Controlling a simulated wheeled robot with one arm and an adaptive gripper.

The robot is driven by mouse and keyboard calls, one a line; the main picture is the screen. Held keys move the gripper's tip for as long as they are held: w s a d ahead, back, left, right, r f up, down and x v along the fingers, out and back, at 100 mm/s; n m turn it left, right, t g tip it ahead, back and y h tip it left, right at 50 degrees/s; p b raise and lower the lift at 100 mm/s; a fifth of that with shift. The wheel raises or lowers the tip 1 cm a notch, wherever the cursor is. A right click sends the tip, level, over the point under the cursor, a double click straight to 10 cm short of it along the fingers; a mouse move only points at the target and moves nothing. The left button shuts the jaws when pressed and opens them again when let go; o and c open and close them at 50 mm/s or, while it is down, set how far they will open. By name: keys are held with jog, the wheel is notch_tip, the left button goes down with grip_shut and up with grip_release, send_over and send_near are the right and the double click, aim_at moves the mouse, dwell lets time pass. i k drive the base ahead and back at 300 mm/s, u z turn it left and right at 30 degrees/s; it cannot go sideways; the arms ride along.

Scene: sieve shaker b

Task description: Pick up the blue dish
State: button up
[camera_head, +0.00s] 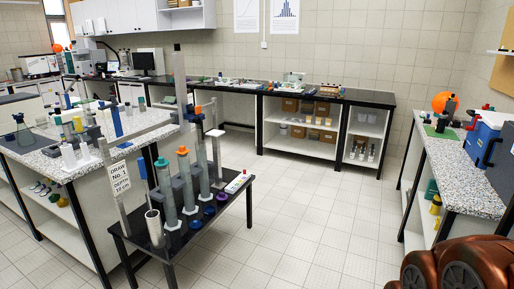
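Small round dishes in blue to purple tones lie in a row on the low black table (232,207), along its right side. The middle one (209,210) looks dark blue. My gripper is not in view.
Tall cylinders (186,180), a grey open tube (154,228) and a sign (120,180) stand close left of the dishes. A speckled bench (35,152) is at left, another (450,175) at right. The tiled floor (300,225) between is clear.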

aim_at(210, 210)
jog(key=i, duration=2.7)
jog(key=u, duration=2.9)
